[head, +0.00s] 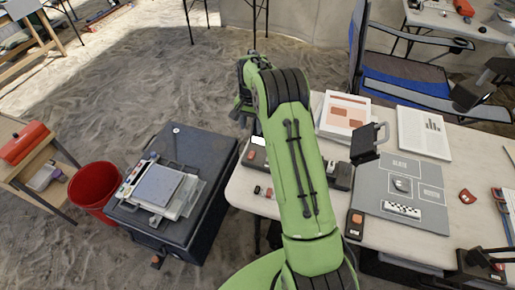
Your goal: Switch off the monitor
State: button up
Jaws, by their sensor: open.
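No plain screen-type monitor can be made out, so I cannot tell which thing is the monitor. A small dark device with a pale face and a reddish spot (256,155) sits at the table's left edge, partly hidden by my green arm. A black device with an orange part (355,224) lies right of my arm. A black block (341,176) sits behind it, and a black panel on a stand (365,143) rises beside it. My arm crosses the middle of the view and folds at the top; my gripper is hidden behind it.
The pale table (452,228) holds papers (345,114), a grey sorting mat (372,206) and small red items. A dark case (199,150) with a tray of tools stands left, beside a red bucket (94,186). A blue folding chair (405,72) stands behind. Sandy floor is clear at upper left.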

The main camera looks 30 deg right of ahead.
aim_at(252, 152)
notch_tip(252, 152, down, 13)
jog(key=shift+b, duration=0.65)
grip_shut()
jog(key=shift+s+a+t+h+b, duration=0.15)
jog(key=shift+t+h+b, duration=0.45)
jog(key=shift+b, duration=0.5)
jog(key=shift+r, duration=0.1)
grip_release()
jog(key=shift+r, duration=0.1)
